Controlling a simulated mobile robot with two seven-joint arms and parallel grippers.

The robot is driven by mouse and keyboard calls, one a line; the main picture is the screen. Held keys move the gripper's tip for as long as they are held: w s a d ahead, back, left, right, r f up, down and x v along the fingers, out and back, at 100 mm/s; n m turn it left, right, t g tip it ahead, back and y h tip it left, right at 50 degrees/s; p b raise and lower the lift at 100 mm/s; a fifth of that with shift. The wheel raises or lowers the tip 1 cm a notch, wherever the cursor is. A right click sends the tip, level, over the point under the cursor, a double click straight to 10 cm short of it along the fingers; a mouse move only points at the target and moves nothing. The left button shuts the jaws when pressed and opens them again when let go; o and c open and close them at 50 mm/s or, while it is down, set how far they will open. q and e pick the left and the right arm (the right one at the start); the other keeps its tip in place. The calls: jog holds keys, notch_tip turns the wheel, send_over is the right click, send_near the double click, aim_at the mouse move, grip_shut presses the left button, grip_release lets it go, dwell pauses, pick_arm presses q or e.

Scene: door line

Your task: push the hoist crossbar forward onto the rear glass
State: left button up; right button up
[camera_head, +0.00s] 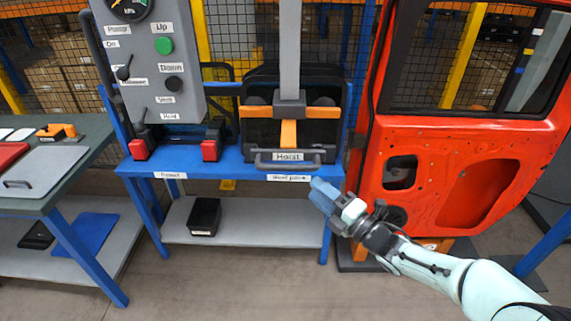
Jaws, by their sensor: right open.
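The hoist (289,55) has a grey vertical post coming down to a grey block. Its orange crossbar (319,113) runs sideways from that block, with a short orange piece below it, in front of a dark upright panel. The hoist's label and a dark handle sit low at the front of the blue bench. I cannot tell for sure which surface is the rear glass, or whether the crossbar touches the panel. My right gripper (323,192), with blue fingers, is open and empty. It is below and right of the crossbar, near the bench's front right corner. My left gripper is out of view.
A grey control box (150,60) with a gauge and buttons stands left of the hoist. Two red clamps (209,150) sit on the blue bench (235,166). An orange door (460,150) stands at right. A side table (85,150) is at left; the front floor is clear.

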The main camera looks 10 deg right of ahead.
aim_at(292, 170)
jog(key=p+x, duration=0.2)
jog(key=x, duration=0.9)
jog(key=shift+w+f, duration=0.15)
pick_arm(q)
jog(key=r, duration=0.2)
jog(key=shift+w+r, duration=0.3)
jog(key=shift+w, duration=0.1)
